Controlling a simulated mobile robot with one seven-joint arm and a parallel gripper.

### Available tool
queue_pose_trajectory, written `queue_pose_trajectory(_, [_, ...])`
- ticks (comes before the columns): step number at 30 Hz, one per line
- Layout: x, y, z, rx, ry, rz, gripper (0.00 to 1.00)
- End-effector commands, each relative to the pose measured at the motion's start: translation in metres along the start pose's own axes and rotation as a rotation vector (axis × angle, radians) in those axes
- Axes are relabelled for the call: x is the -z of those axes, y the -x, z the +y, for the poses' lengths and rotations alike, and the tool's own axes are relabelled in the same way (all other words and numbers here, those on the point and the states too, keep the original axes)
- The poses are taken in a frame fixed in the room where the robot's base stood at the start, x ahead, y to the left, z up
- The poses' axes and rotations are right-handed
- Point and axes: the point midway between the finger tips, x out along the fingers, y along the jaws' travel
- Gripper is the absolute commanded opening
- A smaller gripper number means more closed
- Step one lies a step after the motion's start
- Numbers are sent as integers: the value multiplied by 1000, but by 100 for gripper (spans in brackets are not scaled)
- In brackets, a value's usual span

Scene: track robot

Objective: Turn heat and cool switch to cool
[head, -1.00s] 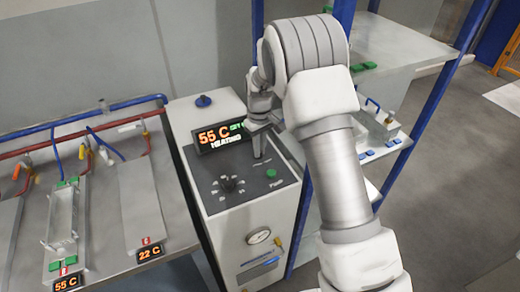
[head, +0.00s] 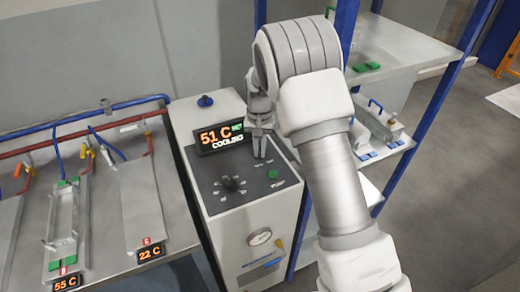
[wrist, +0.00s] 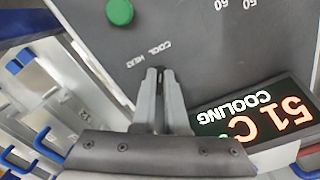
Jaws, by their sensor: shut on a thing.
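The control unit (head: 237,192) has a dark sloped panel with a display (head: 221,136), which reads 51 C and COOLING. The display also shows upside down in the wrist view (wrist: 262,112). My gripper (head: 260,150) points down at the panel, right of the display. In the wrist view my gripper (wrist: 160,75) has its fingers closed together just below the COOL and HEAT lettering (wrist: 148,53). It is shut on the small heat and cool switch, which is mostly hidden between the fingertips.
A black dial (head: 232,184) and a green pump button (head: 272,174) are on the same panel. A gauge (head: 260,237) is on the unit's front. A bench with metal trays and hoses (head: 140,200) stands at left. A blue-posted shelf (head: 400,60) stands close at right.

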Motion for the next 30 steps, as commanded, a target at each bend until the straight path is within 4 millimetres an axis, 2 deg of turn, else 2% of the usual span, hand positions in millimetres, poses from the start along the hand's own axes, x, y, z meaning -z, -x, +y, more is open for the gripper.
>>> queue_pose_trajectory(19, [1, 1, -1, 2, -53, 2, 0])
queue_pose_trajectory(20, [1, 1, -1, 2, -52, 2, 15])
queue_pose_trajectory(24, [1, 1, -1, 1, -52, 1, 40])
queue_pose_trajectory(30, [0, 0, 0, 1, -51, 1, 41])
